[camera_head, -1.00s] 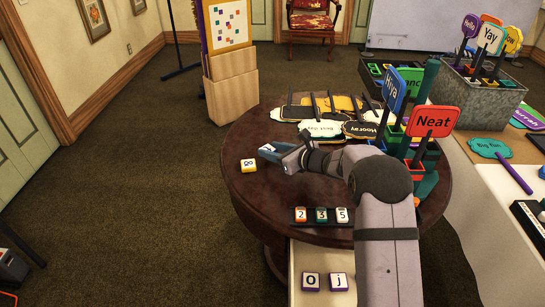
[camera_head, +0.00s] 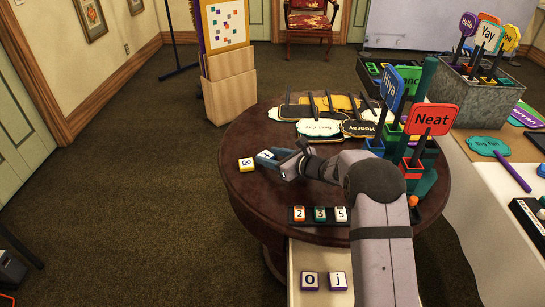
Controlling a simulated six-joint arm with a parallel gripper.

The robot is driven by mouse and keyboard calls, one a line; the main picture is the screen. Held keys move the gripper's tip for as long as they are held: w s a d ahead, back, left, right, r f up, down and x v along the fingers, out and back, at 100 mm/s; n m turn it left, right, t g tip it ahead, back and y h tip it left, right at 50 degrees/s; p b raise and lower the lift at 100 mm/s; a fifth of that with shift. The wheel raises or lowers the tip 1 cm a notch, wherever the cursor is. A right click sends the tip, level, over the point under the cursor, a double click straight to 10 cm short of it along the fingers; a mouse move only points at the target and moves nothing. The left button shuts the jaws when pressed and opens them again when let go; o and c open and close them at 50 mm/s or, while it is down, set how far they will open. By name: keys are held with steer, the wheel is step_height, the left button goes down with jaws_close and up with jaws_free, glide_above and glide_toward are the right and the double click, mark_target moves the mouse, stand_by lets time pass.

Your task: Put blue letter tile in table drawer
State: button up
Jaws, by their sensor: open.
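A blue letter tile (camera_head: 266,156) with a white top face sits on the left part of the round dark table (camera_head: 262,196). My gripper (camera_head: 279,160) is open at the tile's right side, with its fingertips at or very near it. The arm hides part of the fingers, and I cannot tell whether they touch the tile. The table drawer (camera_head: 312,257) is pulled open below the front of the table. My arm covers the drawer's right part.
A yellow-edged tile (camera_head: 246,164) lies just left of the blue one. A black rack (camera_head: 320,215) with number tiles stands at the table's front. Upright signs (camera_head: 432,119) in coloured holders crowd the right side.

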steer(key=shift+r, duration=0.1)
steer(key=shift+r, duration=0.2)
steer(key=v, duration=1.1)
steer(key=shift+s+d, duration=0.25)
steer(key=shift+d, duration=0.1)
steer(key=o, duration=0.4)
